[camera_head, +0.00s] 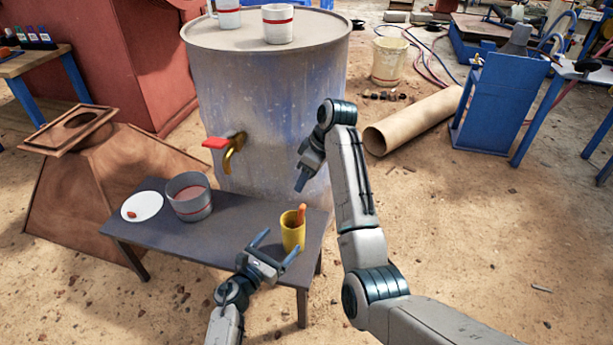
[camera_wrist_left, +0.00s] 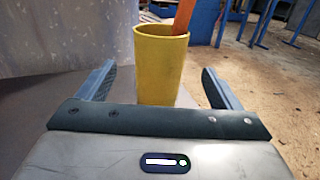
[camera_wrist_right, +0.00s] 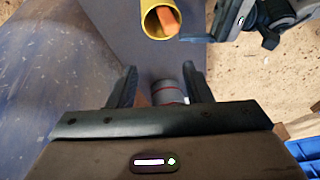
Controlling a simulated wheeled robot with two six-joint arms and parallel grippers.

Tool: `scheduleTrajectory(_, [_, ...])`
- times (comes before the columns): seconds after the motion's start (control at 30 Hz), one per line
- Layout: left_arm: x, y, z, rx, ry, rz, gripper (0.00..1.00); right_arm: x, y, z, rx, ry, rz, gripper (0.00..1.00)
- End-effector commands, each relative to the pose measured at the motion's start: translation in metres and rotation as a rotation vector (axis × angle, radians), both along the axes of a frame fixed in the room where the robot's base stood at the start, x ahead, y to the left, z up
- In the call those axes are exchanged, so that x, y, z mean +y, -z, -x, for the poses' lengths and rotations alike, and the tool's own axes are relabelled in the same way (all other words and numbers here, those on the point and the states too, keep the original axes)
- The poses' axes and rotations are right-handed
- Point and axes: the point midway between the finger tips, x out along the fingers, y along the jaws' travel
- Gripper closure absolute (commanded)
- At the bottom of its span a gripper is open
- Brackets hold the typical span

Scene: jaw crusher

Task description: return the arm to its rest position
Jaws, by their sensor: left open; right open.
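My left gripper (camera_head: 279,248) is open and empty, low at the front edge of the small table. Its fingers point toward a yellow cup (camera_head: 291,232) with an orange stick-like thing (camera_head: 301,213) in it. In the left wrist view the upright cup (camera_wrist_left: 160,65) stands beyond and between the open fingers (camera_wrist_left: 165,85), apart from them. My right gripper (camera_head: 301,182) points down beside the drum, above the cup's height. In the right wrist view its open fingers (camera_wrist_right: 158,82) hold nothing, and the cup (camera_wrist_right: 158,20) is at the top.
The small dark table (camera_head: 235,225) also bears a grey pot (camera_head: 190,208) and a white plate (camera_head: 142,206) with a small reddish piece. The drum (camera_head: 260,100) with a red-handled tap (camera_head: 222,143) stands behind it. A cardboard tube (camera_head: 412,120) lies at right. Sandy ground at lower right is mostly clear.

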Motion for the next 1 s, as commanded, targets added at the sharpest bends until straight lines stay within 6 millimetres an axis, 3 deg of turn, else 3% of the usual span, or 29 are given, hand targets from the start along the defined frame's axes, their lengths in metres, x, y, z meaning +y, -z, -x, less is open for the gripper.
scheduleTrajectory(0.13, [0.014,0.001,0.019,0.000,0.000,-0.001,0.14,0.000,0.000,0.000,0.000,0.000,0.000,0.55])
scheduleTrajectory(0.37, [0.021,0.000,0.028,0.000,0.000,0.000,0.14,0.000,0.000,0.000,0.000,0.000,0.000,0.55])
scheduleTrajectory(0.53, [0.031,-0.014,0.033,0.021,-0.021,0.097,0.14,-0.010,0.017,-0.003,-0.057,0.073,-0.016,0.55])
scheduleTrajectory(0.77, [0.077,-0.082,0.060,0.128,-0.065,0.621,0.14,-0.066,0.065,-0.009,-0.371,0.411,-0.101,0.55])
scheduleTrajectory(0.87, [0.098,-0.117,0.078,0.183,-0.042,0.893,0.14,-0.097,0.071,0.000,-0.542,0.556,-0.152,0.55])
scheduleTrajectory(1.0, [0.126,-0.165,0.107,0.267,0.041,1.268,0.14,-0.138,0.059,0.027,-0.788,0.719,-0.241,0.55])
